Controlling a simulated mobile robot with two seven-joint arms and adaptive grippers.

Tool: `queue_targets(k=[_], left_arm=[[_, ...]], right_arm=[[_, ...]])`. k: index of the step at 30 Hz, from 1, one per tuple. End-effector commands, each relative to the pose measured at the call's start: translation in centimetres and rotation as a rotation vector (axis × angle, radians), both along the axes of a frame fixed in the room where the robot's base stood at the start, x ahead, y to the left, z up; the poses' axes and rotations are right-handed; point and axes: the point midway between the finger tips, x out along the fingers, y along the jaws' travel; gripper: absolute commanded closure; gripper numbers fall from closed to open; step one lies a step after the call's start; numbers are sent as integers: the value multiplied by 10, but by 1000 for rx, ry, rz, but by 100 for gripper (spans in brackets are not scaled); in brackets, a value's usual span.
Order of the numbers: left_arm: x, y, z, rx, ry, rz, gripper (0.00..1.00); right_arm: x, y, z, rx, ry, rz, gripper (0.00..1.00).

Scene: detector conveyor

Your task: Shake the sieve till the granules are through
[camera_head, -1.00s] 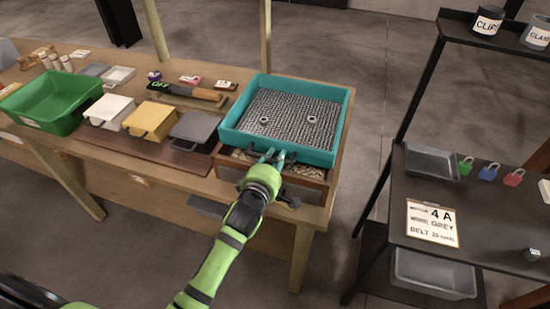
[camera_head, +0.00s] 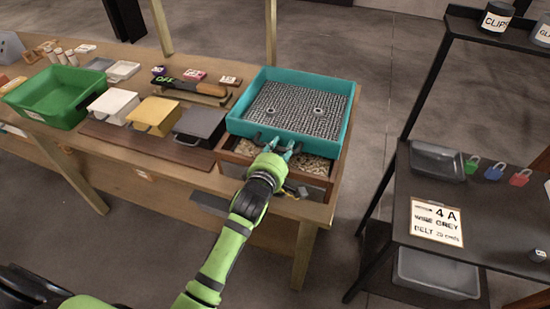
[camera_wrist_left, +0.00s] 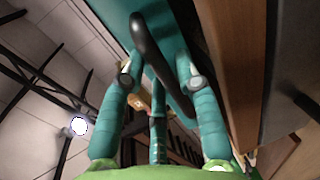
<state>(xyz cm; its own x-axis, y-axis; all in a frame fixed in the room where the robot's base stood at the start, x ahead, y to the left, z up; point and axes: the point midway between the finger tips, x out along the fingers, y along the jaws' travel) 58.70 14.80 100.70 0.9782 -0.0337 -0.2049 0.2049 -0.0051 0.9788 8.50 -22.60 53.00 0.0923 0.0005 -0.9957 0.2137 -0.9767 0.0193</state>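The sieve (camera_head: 335,142) is a teal square tray with a grey mesh floor, resting over a wooden box (camera_head: 232,158) on the bench. Two small metal rings (camera_head: 270,112) (camera_head: 318,111) lie on the mesh. Tan granules (camera_head: 313,165) show in the box along the sieve's front edge. I cannot make out loose granules on the mesh. My left gripper (camera_head: 281,147) is at the sieve's front side. In the left wrist view, its teal fingers (camera_wrist_left: 158,72) close around the sieve's black bar handle (camera_wrist_left: 150,45). My right gripper is out of view.
White, yellow and grey lidded boxes (camera_head: 153,115) stand left of the sieve, with a green tub (camera_head: 62,92) beyond. A dark-handled tool (camera_head: 195,90) lies behind them. A black shelf unit (camera_head: 480,215) stands at right, across a floor gap.

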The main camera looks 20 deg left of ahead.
Motion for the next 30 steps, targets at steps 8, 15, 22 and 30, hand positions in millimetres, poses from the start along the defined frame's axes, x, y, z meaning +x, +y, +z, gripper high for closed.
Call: queue_targets(k=[8,15,22,30], left_arm=[[-55,2,10,-3,3,2,68],[-94,3,19,-3,2,2,68],[-106,4,23,0,0,1,68],[-106,4,23,0,0,1,68]], right_arm=[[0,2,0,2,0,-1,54],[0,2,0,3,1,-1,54],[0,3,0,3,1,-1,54],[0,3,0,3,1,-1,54]])
